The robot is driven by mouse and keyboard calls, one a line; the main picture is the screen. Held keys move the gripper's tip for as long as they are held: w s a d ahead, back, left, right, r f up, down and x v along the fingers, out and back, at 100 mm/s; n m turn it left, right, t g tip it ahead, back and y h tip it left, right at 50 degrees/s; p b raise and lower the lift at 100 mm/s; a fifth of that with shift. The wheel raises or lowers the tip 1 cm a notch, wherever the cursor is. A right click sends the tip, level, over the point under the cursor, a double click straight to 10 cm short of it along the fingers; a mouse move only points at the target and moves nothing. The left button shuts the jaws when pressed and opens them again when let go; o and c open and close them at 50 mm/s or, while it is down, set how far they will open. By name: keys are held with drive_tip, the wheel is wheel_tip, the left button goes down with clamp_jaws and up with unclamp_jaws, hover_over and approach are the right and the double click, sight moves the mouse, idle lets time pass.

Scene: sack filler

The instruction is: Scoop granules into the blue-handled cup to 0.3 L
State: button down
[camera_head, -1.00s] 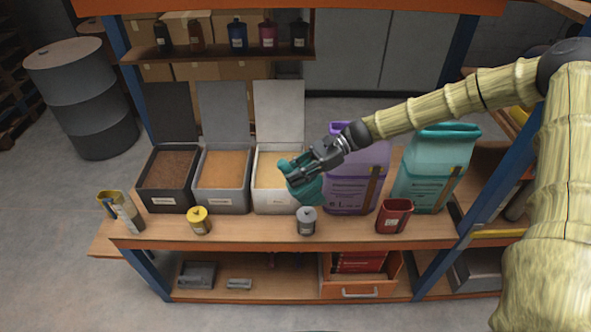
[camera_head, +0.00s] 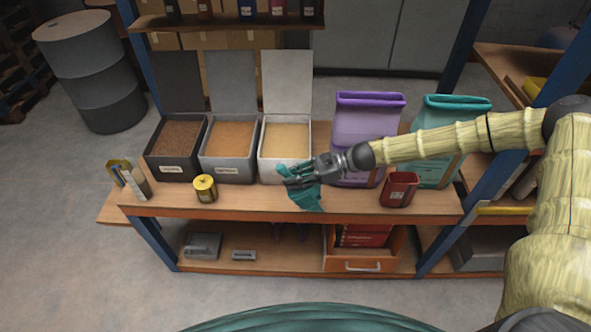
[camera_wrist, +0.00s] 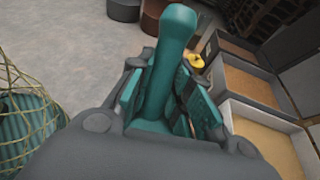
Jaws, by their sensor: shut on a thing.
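My gripper (camera_head: 296,177) is shut on a teal scoop (camera_head: 306,199), in front of the right-hand bin of pale granules (camera_head: 286,138). In the wrist view the teal handle (camera_wrist: 173,40) stands between the fingers; whether the scoop holds granules cannot be seen. The middle bin (camera_head: 229,137) holds orange-tan granules and the left bin (camera_head: 177,137) dark brown ones; all lids stand open. No cup with a clearly blue handle shows. A red cup-like container (camera_head: 400,190) stands on the bench right of my gripper.
A yellow-topped canister (camera_head: 205,189) stands near the bench front. A yellow-and-grey item (camera_head: 120,172) and a pale cylinder (camera_head: 137,184) are at the left end. Purple (camera_head: 362,130) and teal (camera_head: 445,125) sacks stand behind. Bench front between yellow canister and scoop is clear.

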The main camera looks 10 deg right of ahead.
sight(290, 196)
drive_tip(key=shift+s+a+f+m+t, duration=0.1)
drive_tip(key=shift+s+f+m+t, duration=0.1)
drive_tip(key=shift+f, duration=0.3)
drive_tip(key=shift+s+a+f+m+t, duration=0.1)
drive_tip(key=shift+f+t, duration=0.1)
drive_tip(key=shift+f, duration=0.3)
drive_tip(key=shift+w+a+f+m+t+b, duration=0.1)
drive_tip(key=shift+f+m+t+b, duration=0.25)
drive_tip(key=shift+f, duration=0.5)
drive_tip(key=shift+s+a+f+m+t+h+b, duration=0.15)
drive_tip(key=shift+f+m+t, duration=0.15)
drive_tip(key=shift+f, duration=0.35)
drive_tip(key=shift+f+m+t+h+b, duration=0.15)
drive_tip(key=shift+f+m+t, duration=0.1)
drive_tip(key=shift+f, duration=0.35)
drive_tip(key=shift+s+a+f+m+t+b, duration=0.1)
drive_tip(key=shift+f+m+t+b, duration=0.15)
drive_tip(key=shift+f, duration=0.4)
drive_tip(key=shift+f+m+t, duration=0.25)
drive_tip(key=shift+f+t, duration=0.2)
drive_tip(key=shift+f, duration=0.25)
drive_tip(key=shift+d+f+m+t+h+b, duration=0.2)
drive_tip(key=shift+f+m+t+h, duration=0.15)
drive_tip(key=shift+f, duration=0.2)
drive_tip(key=shift+d+f+m+t+h+b, duration=0.15)
drive_tip(key=shift+f+m+t+h, duration=0.15)
drive_tip(key=shift+f, duration=0.2)
drive_tip(key=shift+w+f+m+t, duration=0.15)
drive_tip(key=shift+f+m+t, duration=0.1)
drive_tip(key=shift+f+t, duration=0.15)
